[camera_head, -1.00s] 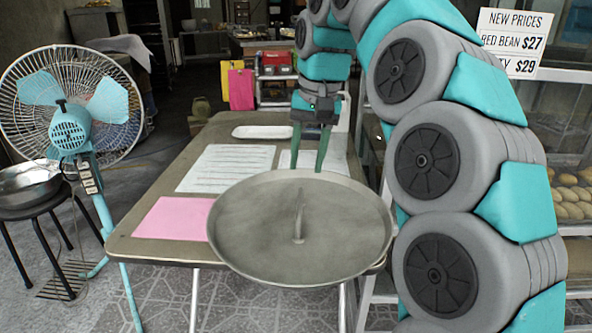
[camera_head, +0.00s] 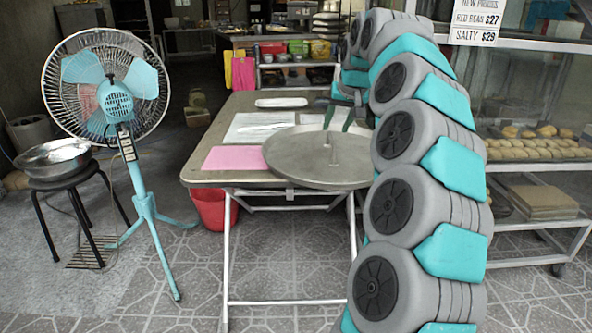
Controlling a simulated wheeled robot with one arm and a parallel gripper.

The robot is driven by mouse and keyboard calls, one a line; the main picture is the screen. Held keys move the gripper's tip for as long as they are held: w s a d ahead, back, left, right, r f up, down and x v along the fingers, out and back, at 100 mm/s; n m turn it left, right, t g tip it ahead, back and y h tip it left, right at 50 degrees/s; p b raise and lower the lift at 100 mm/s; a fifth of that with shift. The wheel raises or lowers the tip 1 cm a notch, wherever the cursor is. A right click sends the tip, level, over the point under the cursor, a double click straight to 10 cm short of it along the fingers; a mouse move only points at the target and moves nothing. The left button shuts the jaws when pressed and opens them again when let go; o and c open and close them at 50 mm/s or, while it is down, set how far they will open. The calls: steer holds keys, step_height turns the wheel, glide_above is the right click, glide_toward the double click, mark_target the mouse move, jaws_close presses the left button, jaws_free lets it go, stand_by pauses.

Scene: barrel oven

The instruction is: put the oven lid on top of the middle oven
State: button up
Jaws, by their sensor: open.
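The oven lid (camera_head: 300,160) is a wide, round grey metal disc with a thin upright handle (camera_head: 334,150) near its middle. It lies on the front right part of the folding table and reaches the table's front edge. My gripper (camera_head: 337,127) is open and empty, its two green fingers pointing down near the far right part of the lid, apart from the handle. I cannot tell whether the fingers touch the lid. My arm hides the lid's right edge. No oven shows in this view.
A pink sheet (camera_head: 234,158), white papers (camera_head: 250,128) and a white tray (camera_head: 281,103) lie on the table (camera_head: 205,174). A fan (camera_head: 118,95) and a stool with a metal bowl (camera_head: 54,157) stand left. A bread rack (camera_head: 545,152) stands right.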

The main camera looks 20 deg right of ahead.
mark_target(332, 138)
steer(key=x, duration=0.5)
steer(key=p+x, duration=0.1)
steer(key=x, duration=0.2)
steer(key=shift+w+d+r, duration=0.15)
steer(key=shift+w+d, duration=0.05)
steer(key=shift+d, duration=0.05)
jaws_close()
stand_by(1.2)
